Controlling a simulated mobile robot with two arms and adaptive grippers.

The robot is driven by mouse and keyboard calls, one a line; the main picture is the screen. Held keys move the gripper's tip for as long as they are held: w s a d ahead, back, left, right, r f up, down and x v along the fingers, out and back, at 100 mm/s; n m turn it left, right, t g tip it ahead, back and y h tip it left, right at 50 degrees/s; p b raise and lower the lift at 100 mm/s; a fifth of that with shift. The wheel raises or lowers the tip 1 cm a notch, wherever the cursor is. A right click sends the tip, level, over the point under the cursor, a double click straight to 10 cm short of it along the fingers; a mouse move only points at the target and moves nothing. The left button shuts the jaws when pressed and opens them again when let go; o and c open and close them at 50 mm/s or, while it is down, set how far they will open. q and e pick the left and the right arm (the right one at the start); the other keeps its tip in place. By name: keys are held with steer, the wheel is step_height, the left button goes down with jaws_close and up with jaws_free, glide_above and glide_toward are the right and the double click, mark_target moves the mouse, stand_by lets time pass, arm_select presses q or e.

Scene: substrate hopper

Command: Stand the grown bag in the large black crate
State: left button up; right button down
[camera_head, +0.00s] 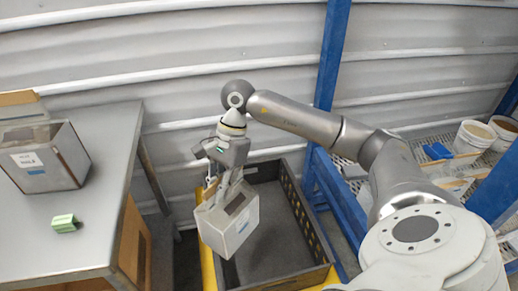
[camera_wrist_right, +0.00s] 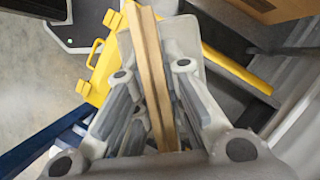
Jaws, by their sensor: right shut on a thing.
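The grown bag (camera_head: 228,222) is a pale, boxy bag with a dark patch on its side. My right gripper (camera_head: 228,186) is shut on its top and holds it up, slightly tilted. In the right wrist view, a tan strip (camera_wrist_right: 152,75) at the bag's top runs between the fingers of my right gripper (camera_wrist_right: 150,100), with the pale bag body (camera_wrist_right: 185,38) beyond it. The large black crate (camera_head: 318,240) is below and to the right. The bag overlaps its left side in the head view and hides part of it. The crate floor looks bare where visible. My left gripper is out of view.
Yellow framing (camera_head: 207,262) runs along the crate. A blue post (camera_head: 331,60) and a wire rack with white buckets (camera_head: 473,137) stand to the right.

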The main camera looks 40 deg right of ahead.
steer(key=w+d+f+m+t+h+b, duration=0.2)
steer(key=w+d+f+m+t+b, duration=0.15)
steer(key=d+f+m+b, duration=0.6)
steer(key=w+d+f+m+t+h+b, duration=0.2)
steer(key=w+d+f+m+h+b, duration=0.15)
steer(key=d+f+m+b, duration=0.6)
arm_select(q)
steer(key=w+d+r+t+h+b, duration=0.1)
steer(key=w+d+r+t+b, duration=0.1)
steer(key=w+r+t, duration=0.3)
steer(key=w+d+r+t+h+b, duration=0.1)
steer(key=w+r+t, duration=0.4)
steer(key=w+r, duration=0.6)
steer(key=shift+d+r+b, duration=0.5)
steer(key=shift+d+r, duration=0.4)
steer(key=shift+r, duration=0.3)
arm_select(e)
step_height(320, 180, down, 7)
steer(key=m, duration=0.2)
steer(key=shift+a+r+y, duration=0.15)
steer(key=shift+a+y, duration=0.2)
steer(key=shift+a, duration=0.1)
steer(key=c, duration=1.8)
jaws_free()
steer(key=shift+a, duration=0.1)
steer(key=shift+o, duration=1.4)
steer(key=shift+s, duration=0.1)
